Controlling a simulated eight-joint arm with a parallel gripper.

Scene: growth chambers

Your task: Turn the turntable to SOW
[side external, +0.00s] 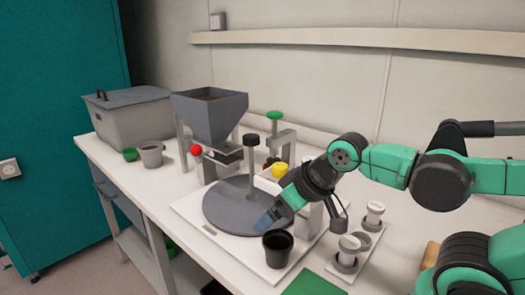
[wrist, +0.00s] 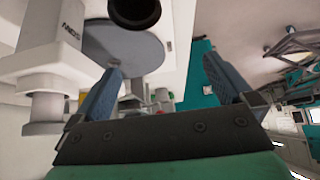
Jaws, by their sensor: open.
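The turntable (side external: 222,212) is a grey disc on a white base plate (side external: 190,212). An upright post with a black knob (side external: 251,141) stands on the disc. In the wrist view part of the disc (wrist: 140,52) shows beyond my left finger. A white block (wrist: 40,50) there carries the upside-down label SOW (wrist: 72,33). My gripper (side external: 268,222) is tilted down at the disc's right front edge; whether it touches the disc is unclear. In the wrist view my gripper (wrist: 162,68) has its blue fingers apart with nothing between them.
A black pot (side external: 278,250) stands just in front of my gripper. A grey hopper (side external: 208,115) with a red ball (side external: 196,150) rises behind the disc. White-capped cylinders (side external: 349,248) stand at right. A grey pot (side external: 150,154) and lidded bin (side external: 130,115) stand at left.

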